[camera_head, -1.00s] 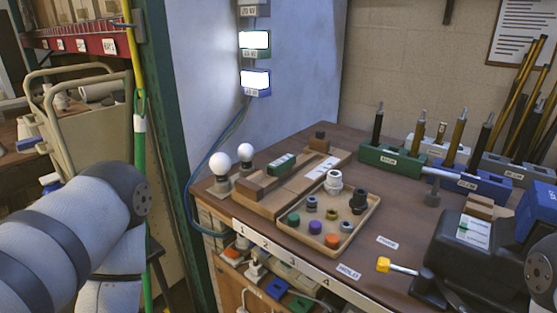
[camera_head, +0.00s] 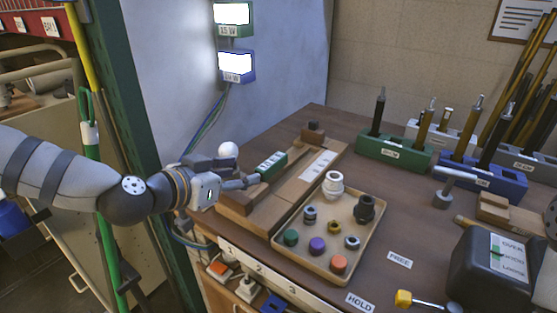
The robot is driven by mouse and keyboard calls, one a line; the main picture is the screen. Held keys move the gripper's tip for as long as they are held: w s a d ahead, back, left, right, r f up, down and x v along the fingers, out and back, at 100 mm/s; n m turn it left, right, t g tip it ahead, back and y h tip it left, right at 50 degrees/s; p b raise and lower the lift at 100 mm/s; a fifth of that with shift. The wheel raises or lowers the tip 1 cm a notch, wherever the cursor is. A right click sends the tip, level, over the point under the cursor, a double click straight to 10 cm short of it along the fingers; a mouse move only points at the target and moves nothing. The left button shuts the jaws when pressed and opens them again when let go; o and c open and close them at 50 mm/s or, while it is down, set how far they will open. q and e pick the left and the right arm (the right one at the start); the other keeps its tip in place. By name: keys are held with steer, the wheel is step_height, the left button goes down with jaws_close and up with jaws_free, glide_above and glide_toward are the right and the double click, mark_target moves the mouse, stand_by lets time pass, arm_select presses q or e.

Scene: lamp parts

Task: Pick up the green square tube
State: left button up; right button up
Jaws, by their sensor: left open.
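The green square tube (camera_head: 271,165), with pale markings on its side, lies on a long wooden fixture (camera_head: 262,218) at the left of the bench. My left gripper (camera_head: 246,173) reaches in from the left, its fingers open near the tube's near end. I cannot tell whether a finger touches the tube. The gripper hides part of the fixture's near end. My right gripper is not in view.
A white bulb (camera_head: 228,149) stands just behind my left gripper. A wooden tray (camera_head: 318,266) of several caps and fittings lies to the right. A green rod holder (camera_head: 395,152) stands at the back. A dark box (camera_head: 492,275) sits at front right.

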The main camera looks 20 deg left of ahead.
mark_target(263, 168)
arm_select(q)
steer(key=x, duration=0.3)
steer(key=b+x, duration=0.1)
steer(key=x, duration=0.2)
steer(key=f+b+x, duration=0.1)
steer(key=x, duration=0.2)
steer(key=shift+a, duration=0.35)
steer(key=shift+w+d, duration=0.15)
steer(key=shift+w, duration=0.05)
steer(key=shift+r, duration=0.25)
jaws_close()
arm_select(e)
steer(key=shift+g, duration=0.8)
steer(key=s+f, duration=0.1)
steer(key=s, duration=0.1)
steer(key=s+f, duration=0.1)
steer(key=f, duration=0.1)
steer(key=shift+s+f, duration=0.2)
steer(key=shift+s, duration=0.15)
